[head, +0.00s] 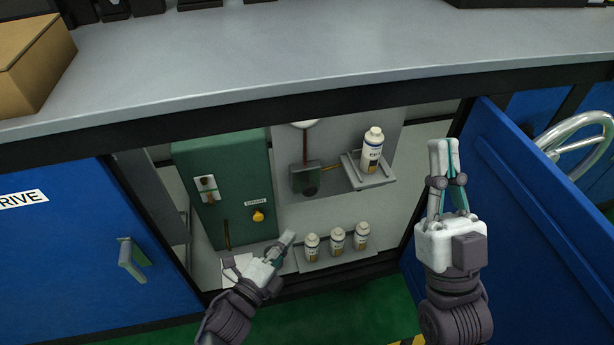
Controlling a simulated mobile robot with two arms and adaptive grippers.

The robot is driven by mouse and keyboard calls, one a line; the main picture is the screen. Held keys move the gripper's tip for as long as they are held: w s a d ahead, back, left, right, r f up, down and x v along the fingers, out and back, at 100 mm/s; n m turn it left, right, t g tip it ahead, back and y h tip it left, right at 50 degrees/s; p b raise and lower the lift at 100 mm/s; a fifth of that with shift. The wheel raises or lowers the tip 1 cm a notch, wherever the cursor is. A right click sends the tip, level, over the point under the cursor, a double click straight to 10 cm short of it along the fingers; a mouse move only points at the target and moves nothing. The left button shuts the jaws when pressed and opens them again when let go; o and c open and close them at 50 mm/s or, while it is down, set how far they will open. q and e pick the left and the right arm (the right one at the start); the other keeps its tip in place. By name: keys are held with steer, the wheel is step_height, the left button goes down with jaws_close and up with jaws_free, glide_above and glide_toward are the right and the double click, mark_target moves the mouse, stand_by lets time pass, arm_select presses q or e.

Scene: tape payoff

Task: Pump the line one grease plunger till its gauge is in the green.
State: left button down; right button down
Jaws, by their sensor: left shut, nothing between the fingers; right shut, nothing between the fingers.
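I cannot make out a part marked as the line one grease plunger, nor a readable gauge. Inside the open cabinet stands a green tank (233,150) with a sight glass (208,189) and a yellow drain knob (258,216). A small dark box (306,180) is on the back panel, with a brass-coloured pipe to its right. My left gripper (288,238) is shut and empty, low in the cabinet opening, below and right of the drain knob. My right gripper (443,146) is shut and empty, pointing up in front of the open right door.
A bottle (372,150) stands on a small shelf (385,178); several bottles (337,240) stand on a lower ledge. The blue door (545,210) is open at right, near a handwheel (580,135). The closed left door has a handle (132,260). The grey worktop (270,60) overhangs the opening.

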arm_select(q)
steer(key=shift+s+d+f+p, duration=0.25)
steer(key=shift+s+d+p, duration=0.05)
steer(key=shift+s+p, duration=0.35)
arm_select(e)
steer(key=shift+w+a+f+g+h, duration=0.1)
steer(key=shift+w+f+g+h, duration=0.15)
steer(key=shift+w+f+g, duration=0.3)
steer(key=shift+w+f+g+h, duration=0.25)
steer(key=shift+w+f+g, duration=0.1)
steer(key=shift+f+g, duration=0.35)
